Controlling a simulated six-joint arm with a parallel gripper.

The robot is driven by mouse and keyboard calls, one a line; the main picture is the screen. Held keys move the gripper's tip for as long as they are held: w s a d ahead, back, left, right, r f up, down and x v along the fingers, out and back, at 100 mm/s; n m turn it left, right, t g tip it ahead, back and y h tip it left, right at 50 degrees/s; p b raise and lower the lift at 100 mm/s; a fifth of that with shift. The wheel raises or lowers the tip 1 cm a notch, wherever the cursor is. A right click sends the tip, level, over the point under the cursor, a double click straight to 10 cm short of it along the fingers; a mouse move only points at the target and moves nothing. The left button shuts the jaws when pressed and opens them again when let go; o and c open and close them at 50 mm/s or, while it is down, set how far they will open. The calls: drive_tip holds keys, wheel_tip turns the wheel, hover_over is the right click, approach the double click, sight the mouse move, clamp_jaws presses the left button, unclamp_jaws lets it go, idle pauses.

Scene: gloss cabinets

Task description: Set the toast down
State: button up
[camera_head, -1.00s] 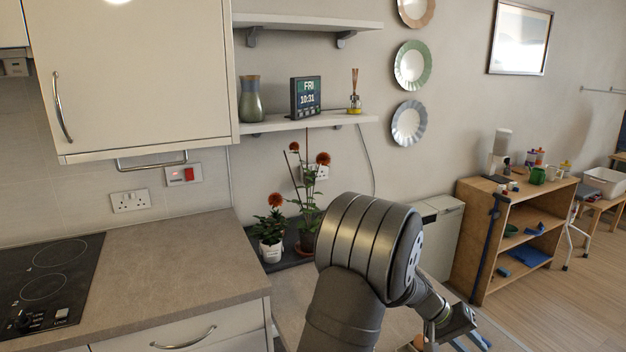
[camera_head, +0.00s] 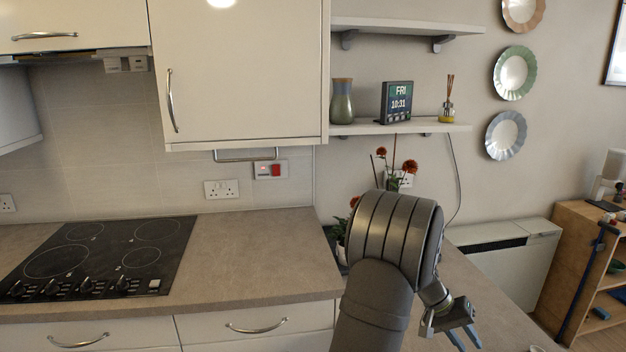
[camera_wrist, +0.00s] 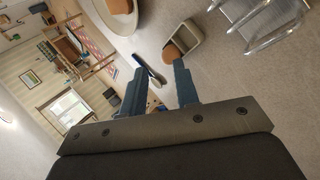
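My gripper (camera_head: 466,338) is at the lower right of the head view, beyond the rounded grey joint of my arm, above or beside the right-hand worktop. Its blue fingers stand apart. In the wrist view my gripper (camera_wrist: 160,68) shows two separated dark blue fingers with nothing seen held between them. My arm hides part of the worktop (camera_head: 240,255) to the right of the hob.
A black hob (camera_head: 100,258) lies on the left worktop. Potted red flowers (camera_head: 409,166) stand partly behind my arm. A shelf (camera_head: 400,127) holds a vase (camera_head: 341,101), a clock (camera_head: 397,102) and a diffuser (camera_head: 447,108). The worktop between hob and arm is clear.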

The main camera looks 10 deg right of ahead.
drive_tip(key=w+a+n+t, duration=0.1)
drive_tip(key=w+a, duration=1.1)
drive_tip(key=a, duration=0.3)
drive_tip(key=shift+r, duration=0.2)
drive_tip(key=shift+s+d, duration=0.1)
drive_tip(key=s+d+m+g, duration=0.1)
drive_tip(key=s+d, duration=1.2)
drive_tip(key=d, duration=0.3)
drive_tip(key=shift+s+d+f, duration=0.15)
drive_tip(key=shift+s+f, duration=0.05)
drive_tip(key=shift+s, duration=0.05)
